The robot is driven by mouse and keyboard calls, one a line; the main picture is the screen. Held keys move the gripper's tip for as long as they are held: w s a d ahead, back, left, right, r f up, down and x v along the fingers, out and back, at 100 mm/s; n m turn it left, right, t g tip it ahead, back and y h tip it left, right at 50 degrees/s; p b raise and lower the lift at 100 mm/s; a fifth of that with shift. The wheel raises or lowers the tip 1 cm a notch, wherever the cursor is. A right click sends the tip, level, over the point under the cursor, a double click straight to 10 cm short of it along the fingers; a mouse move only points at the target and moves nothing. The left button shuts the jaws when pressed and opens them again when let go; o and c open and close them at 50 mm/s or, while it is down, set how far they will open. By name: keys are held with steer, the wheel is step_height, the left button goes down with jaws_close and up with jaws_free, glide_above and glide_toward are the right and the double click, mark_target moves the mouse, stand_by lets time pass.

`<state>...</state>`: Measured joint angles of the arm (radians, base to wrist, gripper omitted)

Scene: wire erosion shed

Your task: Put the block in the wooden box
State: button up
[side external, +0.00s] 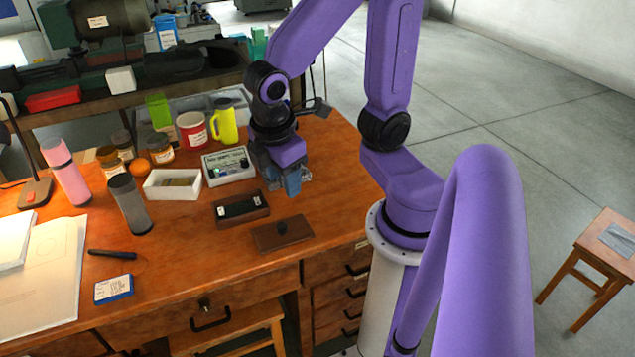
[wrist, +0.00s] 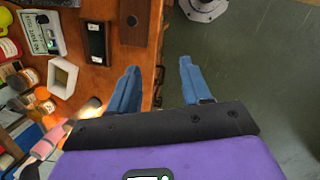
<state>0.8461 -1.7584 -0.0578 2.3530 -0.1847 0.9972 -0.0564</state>
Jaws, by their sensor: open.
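The small dark brown wooden box (side external: 241,220) lies open on the bench; its dark inside shows small pale marks, and it also shows in the wrist view (wrist: 95,57). A flat brown wooden lid with a knob (side external: 283,234) lies to its right, also seen in the wrist view (wrist: 133,22). A white tray (side external: 160,193) stands left of the box, with an olive-brown patch inside; I cannot tell whether that is the block. My gripper (side external: 293,190) hangs over the bench's right side, behind the lid. Its blue fingers are apart and empty in the wrist view (wrist: 157,66).
A grey instrument (side external: 228,166) stands behind the wooden box. Several jars, a red can (side external: 192,131), a yellow jug (side external: 224,121), an orange (side external: 142,165), and grey (side external: 130,204) and pink (side external: 66,171) bottles crowd the left and back.

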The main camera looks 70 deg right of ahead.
steer(key=s+a+r+y, duration=0.1)
steer(key=s+y, duration=0.1)
steer(key=s, duration=0.4)
steer(key=shift+s, duration=0.25)
steer(key=shift+o, duration=0.5)
steer(key=shift+s+a+r+y, duration=0.1)
steer(key=shift+s+a+y, duration=0.05)
steer(key=shift+s+y, duration=0.25)
